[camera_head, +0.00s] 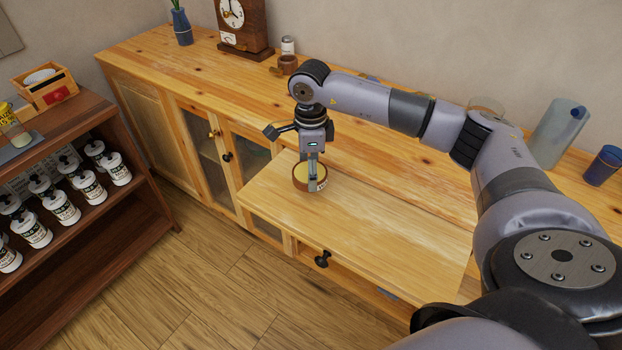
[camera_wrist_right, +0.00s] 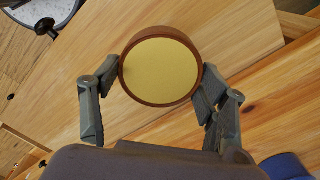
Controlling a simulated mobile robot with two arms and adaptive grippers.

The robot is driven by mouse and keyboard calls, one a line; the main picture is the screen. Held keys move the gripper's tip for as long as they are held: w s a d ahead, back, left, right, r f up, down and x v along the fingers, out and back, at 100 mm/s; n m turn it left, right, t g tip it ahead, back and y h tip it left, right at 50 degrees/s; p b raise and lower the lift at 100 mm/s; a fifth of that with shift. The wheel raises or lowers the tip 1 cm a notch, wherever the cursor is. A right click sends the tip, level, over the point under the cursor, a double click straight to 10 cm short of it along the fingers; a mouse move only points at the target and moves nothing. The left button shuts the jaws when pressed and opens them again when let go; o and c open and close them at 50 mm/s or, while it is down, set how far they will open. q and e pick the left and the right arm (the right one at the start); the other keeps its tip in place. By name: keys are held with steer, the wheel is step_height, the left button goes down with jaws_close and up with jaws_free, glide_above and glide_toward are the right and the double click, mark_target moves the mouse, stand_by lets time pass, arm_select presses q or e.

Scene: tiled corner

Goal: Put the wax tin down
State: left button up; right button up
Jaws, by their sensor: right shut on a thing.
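The wax tin (camera_head: 299,181) is a round brown tub with a yellow top, seen at the left part of a light wooden pull-out board (camera_head: 385,220) on the cabinet front. In the right wrist view the tin (camera_wrist_right: 160,72) sits upright between the two fingers, which touch its sides. My right gripper (camera_head: 312,180) points down and is shut on the tin; it also shows in the right wrist view (camera_wrist_right: 162,85). I cannot tell whether the tin's base touches the board. My left gripper is out of view.
On the cabinet top stand a clock (camera_head: 240,24), a blue vase (camera_head: 181,27), a small jar (camera_head: 288,45), a translucent pitcher (camera_head: 556,135) and a blue cup (camera_head: 603,166). A dark shelf (camera_head: 150,190) with several white bottles stands at left. The board's middle and right are bare.

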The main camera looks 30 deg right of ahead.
step_height(320, 180, down, 5)
steer(key=shift+r, duration=0.2)
steer(key=shift+f, duration=0.25)
steer(key=o, duration=1.3)
steer(key=shift+r, duration=0.1)
steer(key=shift+r, duration=0.1)
steer(key=shift+w+r, duration=0.1)
steer(key=shift+r, duration=0.15)
step_height(320, 180, up, 12)
steer(key=shift+f+b, duration=0.2)
steer(key=shift+b, duration=0.5)
